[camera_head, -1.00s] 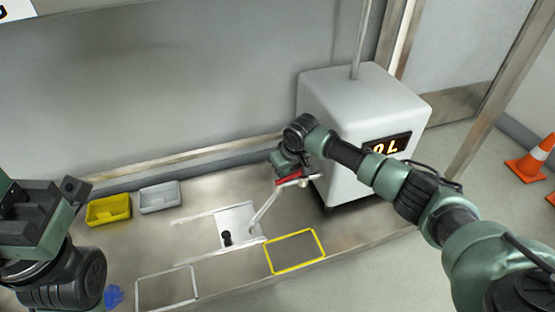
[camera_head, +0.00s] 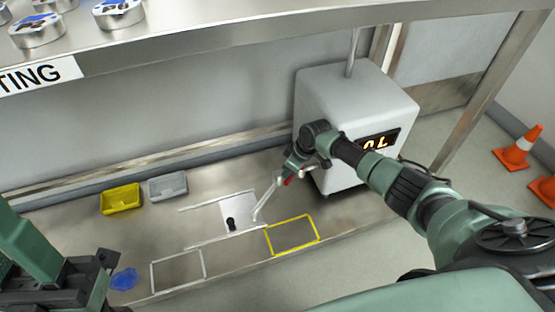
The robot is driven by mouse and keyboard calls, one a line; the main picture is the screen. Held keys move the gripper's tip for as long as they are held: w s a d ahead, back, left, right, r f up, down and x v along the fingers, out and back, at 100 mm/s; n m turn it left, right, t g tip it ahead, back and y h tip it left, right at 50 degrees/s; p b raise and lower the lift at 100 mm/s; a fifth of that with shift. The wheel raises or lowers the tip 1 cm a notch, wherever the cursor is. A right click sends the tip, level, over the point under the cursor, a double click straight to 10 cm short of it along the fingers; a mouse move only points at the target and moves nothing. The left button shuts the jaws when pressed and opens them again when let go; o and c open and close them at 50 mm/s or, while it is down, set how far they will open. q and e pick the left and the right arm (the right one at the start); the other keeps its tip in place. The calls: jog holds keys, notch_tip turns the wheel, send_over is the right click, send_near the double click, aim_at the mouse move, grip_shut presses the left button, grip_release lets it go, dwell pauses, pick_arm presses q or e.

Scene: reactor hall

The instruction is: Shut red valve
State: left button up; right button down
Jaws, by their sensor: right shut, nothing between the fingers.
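A small red part (camera_head: 288,182), which looks like the red valve's handle, shows at the tip of my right gripper (camera_head: 290,177). It is mostly hidden by the gripper, so I cannot tell how it is turned or whether they touch. A thin white pipe or lever (camera_head: 267,200) runs from beside it down to a white plate (camera_head: 238,210) on the bench. My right gripper is shut with nothing between its fingers, in front of the grey box. My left gripper (camera_head: 98,270) is at the lower left; its fingers are not clear.
A grey box with a lit display (camera_head: 345,100) stands at the bench's right end. A yellow bin (camera_head: 121,199) and a grey bin (camera_head: 168,186) sit at the back left. A blue item (camera_head: 123,279) lies near my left gripper. A shelf (camera_head: 200,42) crosses above. Orange cones (camera_head: 517,150) stand right.

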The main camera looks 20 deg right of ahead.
jog(key=s+n, duration=0.1)
jog(key=d+n, duration=0.1)
jog(key=shift+s+d+f+n+g+y, duration=0.1)
jog(key=shift+s+f+n+g+y, duration=0.05)
jog(key=shift+s+n+g+y, duration=0.2)
jog(key=shift+s+d+n, duration=0.45)
jog(key=shift+s+d, duration=0.1)
jog(key=shift+d, duration=0.15)
jog(key=shift+s+d+n, duration=0.4)
jog(key=shift+s+d, duration=0.1)
jog(key=shift+d, duration=0.2)
jog(key=shift+d+p, duration=0.1)
jog(key=shift+p, duration=0.2)
